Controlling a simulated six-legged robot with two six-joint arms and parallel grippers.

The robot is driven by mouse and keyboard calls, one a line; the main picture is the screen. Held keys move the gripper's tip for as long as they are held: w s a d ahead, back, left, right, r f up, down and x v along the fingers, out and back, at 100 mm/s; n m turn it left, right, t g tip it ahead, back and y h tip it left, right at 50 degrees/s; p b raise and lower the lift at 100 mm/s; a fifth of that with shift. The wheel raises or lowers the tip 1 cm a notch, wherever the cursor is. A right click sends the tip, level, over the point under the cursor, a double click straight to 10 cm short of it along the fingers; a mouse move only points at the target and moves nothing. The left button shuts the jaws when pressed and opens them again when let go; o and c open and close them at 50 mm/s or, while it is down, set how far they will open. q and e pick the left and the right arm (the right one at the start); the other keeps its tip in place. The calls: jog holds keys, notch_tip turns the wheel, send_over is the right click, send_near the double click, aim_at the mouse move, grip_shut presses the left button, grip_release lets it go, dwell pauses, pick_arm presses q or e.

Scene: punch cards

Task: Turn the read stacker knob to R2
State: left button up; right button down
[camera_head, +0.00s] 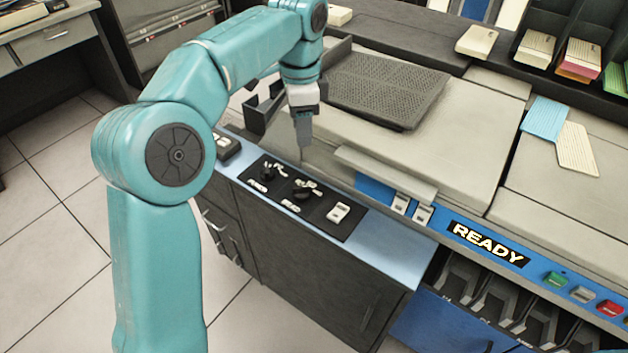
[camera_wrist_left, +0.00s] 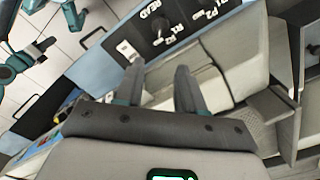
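A black panel (camera_head: 326,211) on the light-blue ledge carries two dark round knobs with white markings. The read knob (camera_wrist_left: 162,27), labelled READ with R1 and R2 marks, is at the top of the left wrist view. By its place beside the white switch, it is the right-hand knob (camera_head: 302,192) in the head view. Which mark it points to is too small to tell. My left gripper (camera_head: 304,138) hangs above and behind the panel, apart from the knobs. In the left wrist view its two fingers (camera_wrist_left: 160,82) are spread with nothing between them. My right gripper is not in view.
A white switch (camera_head: 339,212) sits beside the read knob; the other knob (camera_head: 268,172) is to its left. The grey machine cover (camera_head: 420,135) and a slanted dark tray (camera_head: 388,88) rise behind. A READY sign (camera_head: 488,244) is to the right.

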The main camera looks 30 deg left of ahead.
aim_at(303, 187)
pick_arm(q)
notch_tip(303, 187, down, 16)
jog(key=b, duration=0.5)
jog(key=shift+s, duration=0.15)
grip_shut()
